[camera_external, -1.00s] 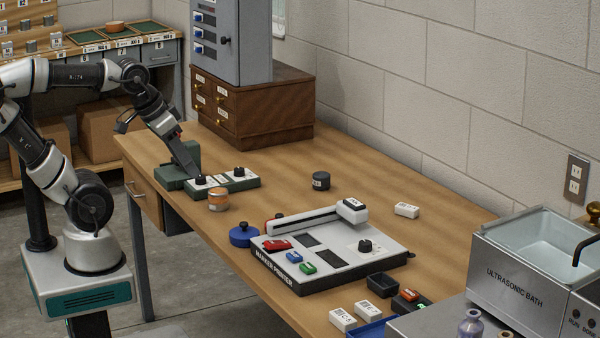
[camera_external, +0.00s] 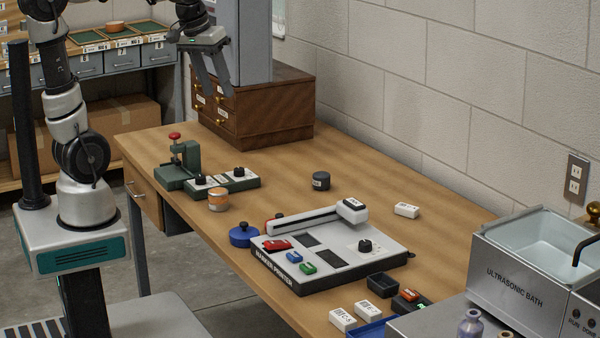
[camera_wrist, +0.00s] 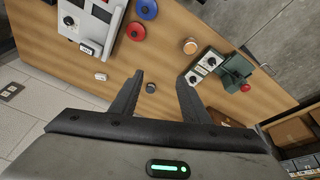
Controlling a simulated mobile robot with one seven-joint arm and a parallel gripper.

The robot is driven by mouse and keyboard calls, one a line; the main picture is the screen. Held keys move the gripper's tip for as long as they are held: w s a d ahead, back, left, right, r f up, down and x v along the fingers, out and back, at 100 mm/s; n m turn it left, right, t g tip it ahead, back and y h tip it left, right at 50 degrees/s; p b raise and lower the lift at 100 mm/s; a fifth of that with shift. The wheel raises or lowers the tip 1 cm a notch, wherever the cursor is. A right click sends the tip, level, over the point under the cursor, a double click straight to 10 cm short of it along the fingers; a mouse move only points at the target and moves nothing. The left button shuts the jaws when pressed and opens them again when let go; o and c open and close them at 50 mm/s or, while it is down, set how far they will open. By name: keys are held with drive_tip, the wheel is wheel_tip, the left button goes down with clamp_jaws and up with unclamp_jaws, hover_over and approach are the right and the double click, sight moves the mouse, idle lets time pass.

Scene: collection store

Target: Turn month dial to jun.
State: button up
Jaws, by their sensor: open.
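A dark green dial unit (camera_external: 222,191) with white plates and two black knobs lies on the wooden table, left of its middle. The left knob (camera_external: 200,180) and right knob (camera_external: 239,172) are uncovered. The knobs also show in the wrist view, one (camera_wrist: 211,61) nearer the press than the other (camera_wrist: 194,79). Labels and pointer settings are too small to read, so I cannot tell which is the month dial. My gripper (camera_external: 220,92) is open and empty, high above the table and well clear of the unit.
A green press (camera_external: 183,160) with a red knob adjoins the dial unit. An orange-banded jar (camera_external: 218,200) stands in front. A dark round tin (camera_external: 321,181) and the marker printer (camera_external: 330,262) lie right. A brown drawer cabinet (camera_external: 265,122) stands behind. Bare tabletop lies between.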

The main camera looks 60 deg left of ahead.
drive_tip(key=w+a+f+n+g, duration=0.2)
drive_tip(key=w+a+f+n, duration=0.25)
drive_tip(key=w+a, duration=0.6)
drive_tip(key=n+g, duration=0.2)
drive_tip(key=n, duration=0.3)
hover_over(239, 168)
wheel_tip(239, 168, down, 9)
drive_tip(key=shift+m, duration=0.25)
wheel_tip(239, 168, down, 16)
drive_tip(key=b, duration=0.4)
drive_tip(key=shift+d+f+b, duration=0.1)
drive_tip(key=shift+f+b, duration=0.15)
drive_tip(key=shift+b, duration=0.05)
drive_tip(key=shift+c, duration=0.3)
drive_tip(key=c, duration=1)
